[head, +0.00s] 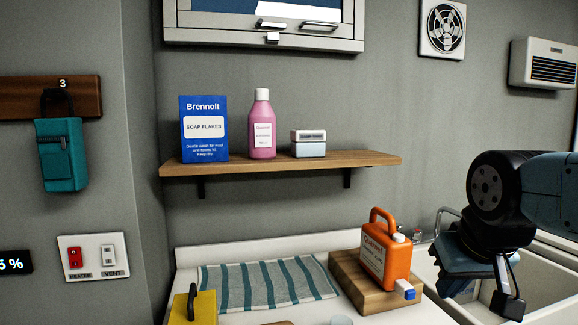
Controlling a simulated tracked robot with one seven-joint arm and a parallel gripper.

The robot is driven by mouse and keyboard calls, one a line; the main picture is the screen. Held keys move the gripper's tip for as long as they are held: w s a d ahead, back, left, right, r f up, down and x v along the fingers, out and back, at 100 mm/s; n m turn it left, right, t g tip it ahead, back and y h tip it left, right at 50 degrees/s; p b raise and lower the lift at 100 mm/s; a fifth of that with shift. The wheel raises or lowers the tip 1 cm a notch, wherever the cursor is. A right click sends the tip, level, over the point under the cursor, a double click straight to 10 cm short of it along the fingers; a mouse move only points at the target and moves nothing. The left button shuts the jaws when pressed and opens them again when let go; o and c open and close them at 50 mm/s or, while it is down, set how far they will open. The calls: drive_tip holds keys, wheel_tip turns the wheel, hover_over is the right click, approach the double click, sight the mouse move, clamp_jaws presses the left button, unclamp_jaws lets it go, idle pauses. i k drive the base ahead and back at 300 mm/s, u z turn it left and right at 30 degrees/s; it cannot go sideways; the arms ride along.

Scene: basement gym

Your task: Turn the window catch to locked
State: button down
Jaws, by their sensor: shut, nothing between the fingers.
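The window (264,38) is at the top of the head view, and its upper part is cut off by the picture edge. On its lower frame sits a small silver lever (271,24) lying roughly level, with a small pale block (272,38) just below it. A longer silver bar handle (320,27) is to its right. The lever looks like the catch, but I cannot tell its locked or unlocked position. My gripper (508,301) is at the lower right, over the sink area, pointing down. It is shut and empty, far below and right of the window.
A wooden shelf (353,159) below the window holds a blue soap box (204,149), a pink bottle (262,126) and a small box (308,145). An orange jug (381,246) stands on a wooden board (345,267) left of my gripper. A wall heater (543,64) is upper right.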

sight(259, 23)
drive_tip(key=k, duration=1.35)
drive_tip(key=u, duration=0.55)
drive_tip(key=i, duration=1.75)
drive_tip(key=z, duration=0.4)
